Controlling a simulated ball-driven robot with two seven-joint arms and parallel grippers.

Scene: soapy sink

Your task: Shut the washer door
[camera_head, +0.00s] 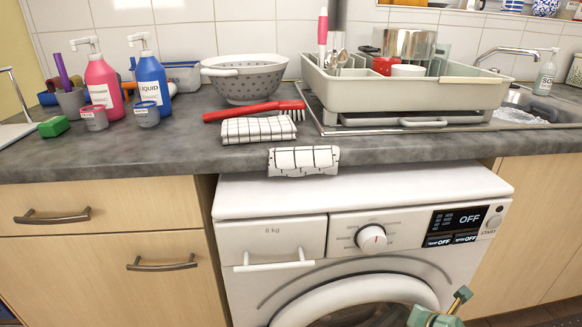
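The white washer (270,195) stands under the counter. Its round door (350,290) has a thick white rim and shows at the bottom of the picture. A strip of dark glass (362,316) shows inside the rim. The lower part of the door is cut off, and I cannot tell if it is flush or ajar. My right gripper (448,306), green with a yellowish tip, is at the bottom edge by the door's right side. It overlaps the rim in the picture. I cannot tell if it touches the door or how wide its fingers are. My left gripper is out of view.
The washer's control panel (410,232) is above the door. Wooden drawers (100,205) are at left, and a wooden cupboard front (535,230) is at right. A checked cloth (303,160) hangs over the counter edge. A dish rack (400,95), colander (245,80) and bottles stand on the counter.

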